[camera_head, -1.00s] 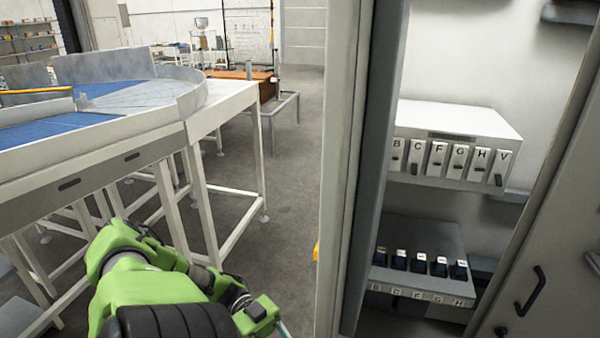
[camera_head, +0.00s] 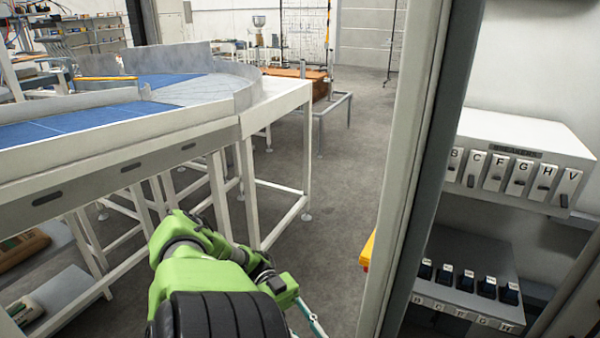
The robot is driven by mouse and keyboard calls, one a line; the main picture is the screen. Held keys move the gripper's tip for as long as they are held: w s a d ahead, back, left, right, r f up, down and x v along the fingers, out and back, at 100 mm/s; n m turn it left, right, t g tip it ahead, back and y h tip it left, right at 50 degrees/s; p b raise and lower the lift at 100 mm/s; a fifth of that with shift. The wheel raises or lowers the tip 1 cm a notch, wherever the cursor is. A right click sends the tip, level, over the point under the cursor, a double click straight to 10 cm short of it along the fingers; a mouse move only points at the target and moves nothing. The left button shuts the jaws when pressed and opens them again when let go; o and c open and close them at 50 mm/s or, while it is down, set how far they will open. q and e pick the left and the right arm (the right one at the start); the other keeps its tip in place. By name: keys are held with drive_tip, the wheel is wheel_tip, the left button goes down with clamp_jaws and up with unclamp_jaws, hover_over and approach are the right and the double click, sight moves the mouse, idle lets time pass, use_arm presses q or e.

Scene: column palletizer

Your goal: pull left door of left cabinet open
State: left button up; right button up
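The cabinet stands at the right with its interior showing. A tall pale grey upright panel (camera_head: 408,180) with a darker inner strip marks its left side; I cannot tell how much of this is the left door and how much the cabinet frame. My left arm, green and black, comes up from the bottom centre. Only a thin part of my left gripper (camera_head: 310,318) shows at the bottom edge, left of the upright panel and apart from it in the picture. Its fingertips are cut off. No handle of the left door is visible. My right gripper is out of view.
Inside the cabinet are a white lettered switch box (camera_head: 525,150) and a dark lower unit (camera_head: 465,280) with several black switches. A yellow object (camera_head: 367,250) peeks out beside the panel. A white-framed conveyor table (camera_head: 150,150) fills the left. Grey floor (camera_head: 335,200) is clear between.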

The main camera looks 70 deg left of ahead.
use_arm(q)
drive_tip(key=shift+v, duration=2.1)
